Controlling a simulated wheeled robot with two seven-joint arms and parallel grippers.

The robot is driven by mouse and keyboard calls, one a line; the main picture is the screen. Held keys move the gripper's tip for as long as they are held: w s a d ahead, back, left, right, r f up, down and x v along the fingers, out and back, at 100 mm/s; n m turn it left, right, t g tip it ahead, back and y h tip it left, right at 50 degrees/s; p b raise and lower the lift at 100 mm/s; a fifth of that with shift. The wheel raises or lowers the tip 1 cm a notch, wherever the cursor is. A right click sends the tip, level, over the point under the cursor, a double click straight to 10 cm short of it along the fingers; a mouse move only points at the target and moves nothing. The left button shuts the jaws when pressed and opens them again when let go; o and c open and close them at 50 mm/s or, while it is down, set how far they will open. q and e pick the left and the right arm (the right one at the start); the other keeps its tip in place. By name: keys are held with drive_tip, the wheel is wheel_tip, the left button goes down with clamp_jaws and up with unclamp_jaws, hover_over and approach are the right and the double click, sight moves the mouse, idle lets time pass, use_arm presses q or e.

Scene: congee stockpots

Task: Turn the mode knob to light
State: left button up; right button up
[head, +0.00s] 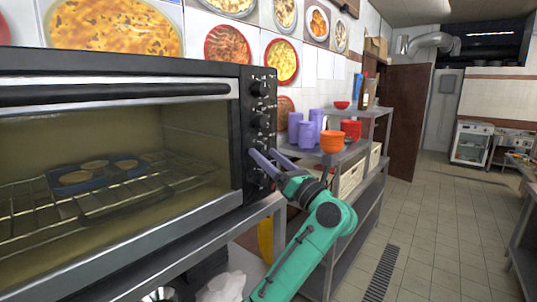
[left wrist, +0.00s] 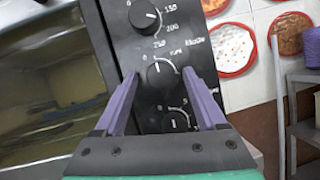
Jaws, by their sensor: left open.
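The toaster oven (head: 120,130) fills the left of the head view, its black control panel at its right edge with several knobs in a column. In the left wrist view a temperature knob (left wrist: 145,14) is at the top, a middle knob (left wrist: 160,76) with a white pointer line is below it, and a lower knob (left wrist: 177,121) is beneath. My left gripper (head: 264,153) is open at the panel. In the left wrist view its purple fingers (left wrist: 160,73) stand either side of the middle knob; contact is unclear.
The oven stands on a metal table (head: 215,240). A shelf to its right holds purple cups (head: 307,132) and an orange pot (head: 331,141). A tray (head: 95,178) lies on the rack inside the oven. The tiled floor (head: 430,230) at right is clear.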

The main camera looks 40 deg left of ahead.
use_arm(q)
clamp_jaws()
drive_tip(key=shift+d+m+t, duration=0.1)
drive_tip(key=shift+m+t, duration=0.3)
drive_tip(key=shift+s+r+m+t+h+p, duration=0.15)
drive_tip(key=shift+m+t+p, duration=0.1)
drive_tip(key=shift+m+p, duration=0.3)
drive_tip(key=shift+w+r+m+t+h+p, duration=0.15)
drive_tip(key=shift+m+t+p, duration=0.2)
drive_tip(key=shift+m, duration=0.3)
drive_tip(key=m+t+h+p, duration=0.1)
drive_tip(key=m+p, duration=0.1)
drive_tip(key=p, duration=0.1)
drive_tip(key=m+p, duration=0.3)
drive_tip(key=m+t+h+p, duration=0.1)
drive_tip(key=m+p, duration=0.2)
drive_tip(key=shift+s+r+t+h, duration=0.3)
drive_tip(key=shift+f+m+h+p, duration=0.2)
drive_tip(key=shift+m+h+p, duration=0.2)
drive_tip(key=shift+m+p, duration=0.65)
drive_tip(key=shift+n, duration=0.25)
unclamp_jaws()
drive_tip(key=shift+f, duration=0.1)
